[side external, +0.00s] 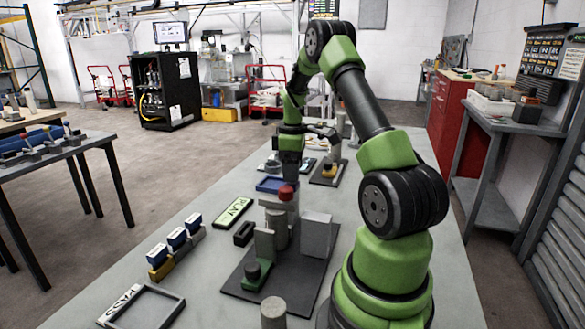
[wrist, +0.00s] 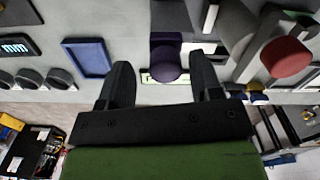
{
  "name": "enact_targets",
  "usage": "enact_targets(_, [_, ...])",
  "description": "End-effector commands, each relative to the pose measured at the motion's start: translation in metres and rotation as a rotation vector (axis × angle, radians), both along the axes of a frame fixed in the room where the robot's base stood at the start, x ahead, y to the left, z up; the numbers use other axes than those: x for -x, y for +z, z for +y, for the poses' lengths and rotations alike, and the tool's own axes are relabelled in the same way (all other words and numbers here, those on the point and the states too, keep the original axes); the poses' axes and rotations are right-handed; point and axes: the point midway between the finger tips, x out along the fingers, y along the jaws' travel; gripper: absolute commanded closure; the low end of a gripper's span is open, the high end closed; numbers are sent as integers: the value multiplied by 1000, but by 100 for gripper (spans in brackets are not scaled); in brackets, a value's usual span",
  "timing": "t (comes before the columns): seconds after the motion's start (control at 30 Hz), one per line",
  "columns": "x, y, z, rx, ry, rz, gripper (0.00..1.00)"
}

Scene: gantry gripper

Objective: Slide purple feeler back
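The purple feeler shows in the wrist view as a dark purple round knob (wrist: 166,64) with a purple block behind it, above a pale strip. My gripper (wrist: 162,64) is open, with one dark finger on each side of the knob. Gaps show between the knob and both fingers, so it does not look gripped. I cannot tell the depth between fingertips and knob. In the side external view my gripper (side external: 290,172) points down over the table's far part. I cannot make out the purple feeler there.
A red ball (wrist: 286,57) on a grey post stands right of the gripper in the wrist view. A blue tray (wrist: 87,57) lies to the left.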

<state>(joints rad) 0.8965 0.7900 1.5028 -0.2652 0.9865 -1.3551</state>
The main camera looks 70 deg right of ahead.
Motion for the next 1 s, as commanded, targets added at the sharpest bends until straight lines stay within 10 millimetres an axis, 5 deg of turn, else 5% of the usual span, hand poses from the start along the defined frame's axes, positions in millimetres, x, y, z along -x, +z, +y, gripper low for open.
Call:
enact_targets(0.23, [-1,12,0,2,0,-2,41])
enact_targets(0.7, [0,93,0,2,0,-1,41])
enact_targets(1.0, [0,100,0,0,0,0,41])
